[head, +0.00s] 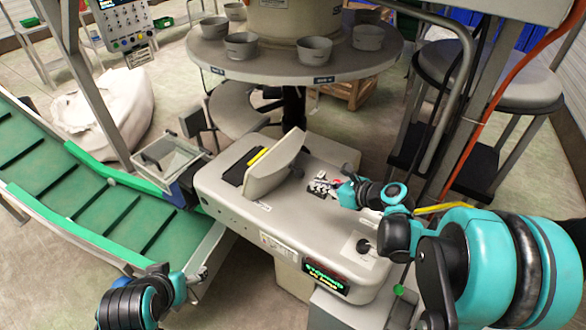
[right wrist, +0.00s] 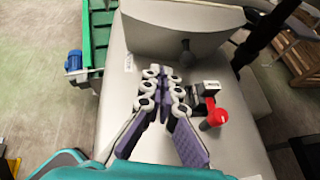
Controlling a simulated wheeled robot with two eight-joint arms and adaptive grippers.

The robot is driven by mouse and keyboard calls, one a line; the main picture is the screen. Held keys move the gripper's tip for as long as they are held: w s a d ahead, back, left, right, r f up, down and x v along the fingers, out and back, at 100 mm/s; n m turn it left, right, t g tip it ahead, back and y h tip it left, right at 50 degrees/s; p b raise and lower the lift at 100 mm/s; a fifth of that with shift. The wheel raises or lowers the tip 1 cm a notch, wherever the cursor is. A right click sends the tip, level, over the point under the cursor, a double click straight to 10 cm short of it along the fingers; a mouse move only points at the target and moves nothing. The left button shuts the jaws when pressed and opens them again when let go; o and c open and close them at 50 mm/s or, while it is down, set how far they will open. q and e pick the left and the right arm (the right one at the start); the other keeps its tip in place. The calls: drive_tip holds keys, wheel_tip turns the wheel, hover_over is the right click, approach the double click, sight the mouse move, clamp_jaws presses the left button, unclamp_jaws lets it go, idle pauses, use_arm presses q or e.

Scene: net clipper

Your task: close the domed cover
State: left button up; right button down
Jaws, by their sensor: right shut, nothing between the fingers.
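The domed cover (head: 276,166) is a beige curved shell standing raised and tilted on top of the beige clipper machine (head: 235,195). Its broad side also shows at the top of the right wrist view (right wrist: 195,25), with a small knob at its lower edge. My right gripper (head: 318,186) is low over the machine top, to the right of the cover and apart from it. In the right wrist view its linked fingers (right wrist: 160,76) meet at the tips, shut and empty. My left gripper (head: 200,277) is only partly visible at the lower left; its fingers are unclear.
A red-knobbed lever (right wrist: 214,116) stands close to the right of my right gripper. A black knob (head: 363,246) and a lit display (head: 326,278) are at the machine's front. A green conveyor (head: 100,205) lies left; a round table with bowls (head: 300,68) stands behind.

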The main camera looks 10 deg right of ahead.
sight(280, 170)
drive_tip(key=shift+w+a+r+b+x, duration=0.15)
drive_tip(key=shift+r+b+x, duration=0.25)
drive_tip(key=shift+x, duration=1.7)
drive_tip(key=shift+w+a+r+b+x, duration=0.1)
drive_tip(key=shift+w+r+b+x, duration=0.2)
drive_tip(key=shift+x, duration=1.75)
drive_tip(key=shift+w+a+r+b+x, duration=0.1)
drive_tip(key=shift+r+b+x, duration=0.35)
drive_tip(key=shift+x, duration=1.65)
drive_tip(key=shift+r, duration=0.25)
